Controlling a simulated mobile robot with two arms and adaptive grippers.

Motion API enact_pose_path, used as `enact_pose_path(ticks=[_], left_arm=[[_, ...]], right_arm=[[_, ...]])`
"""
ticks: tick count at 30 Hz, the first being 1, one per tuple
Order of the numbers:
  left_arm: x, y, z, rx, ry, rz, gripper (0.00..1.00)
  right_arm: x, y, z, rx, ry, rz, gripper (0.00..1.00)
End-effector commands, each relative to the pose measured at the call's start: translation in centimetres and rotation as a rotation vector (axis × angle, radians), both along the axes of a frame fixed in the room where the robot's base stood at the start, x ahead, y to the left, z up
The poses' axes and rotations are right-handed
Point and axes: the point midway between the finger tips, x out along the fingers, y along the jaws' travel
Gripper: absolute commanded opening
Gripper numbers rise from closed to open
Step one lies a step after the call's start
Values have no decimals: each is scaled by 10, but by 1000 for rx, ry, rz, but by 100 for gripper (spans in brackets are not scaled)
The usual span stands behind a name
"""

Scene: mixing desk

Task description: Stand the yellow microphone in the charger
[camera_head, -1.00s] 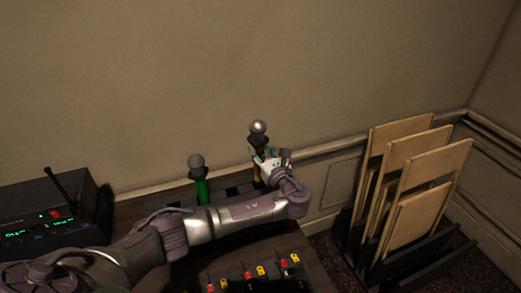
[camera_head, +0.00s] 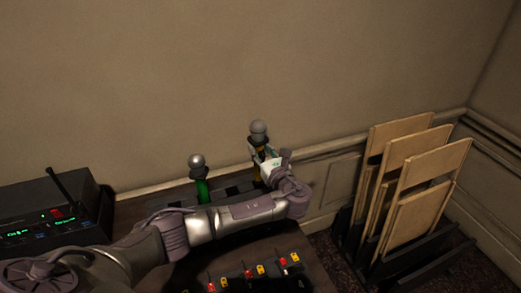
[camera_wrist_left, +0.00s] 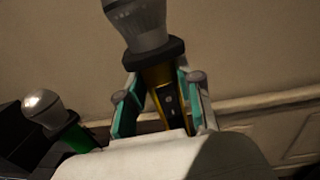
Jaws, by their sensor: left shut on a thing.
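The yellow microphone (camera_head: 258,135) has a grey ball head and a dark collar, and it is close to upright at the back of the desk. My left gripper (camera_head: 262,160) is shut on its yellow body, just below the collar. In the left wrist view the yellow body (camera_wrist_left: 158,84) stands between the two teal finger pads of the gripper (camera_wrist_left: 155,95). The dark charger (camera_head: 236,189) lies at the back of the desk, partly hidden by my arm. The microphone's lower end is hidden, so I cannot tell whether it is seated. My right gripper is out of view.
A green microphone (camera_head: 201,187) stands upright to the left, and also shows in the left wrist view (camera_wrist_left: 77,137). A black receiver (camera_head: 50,215) with an antenna is at far left. A mixer (camera_head: 255,272) with coloured knobs lies in front. Folded wooden chairs (camera_head: 420,170) stand right.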

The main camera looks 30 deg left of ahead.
Motion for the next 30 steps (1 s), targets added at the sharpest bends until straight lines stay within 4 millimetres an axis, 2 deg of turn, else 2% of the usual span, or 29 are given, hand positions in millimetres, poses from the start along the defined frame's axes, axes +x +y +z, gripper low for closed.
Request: enact_pose_path(ticks=[7, 30], left_arm=[[0, 0, 0, 1, -2, 0, 0], [0, 0, -20, 0, -3, 0, 0]], right_arm=[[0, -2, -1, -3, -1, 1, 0], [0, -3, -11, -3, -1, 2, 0]])
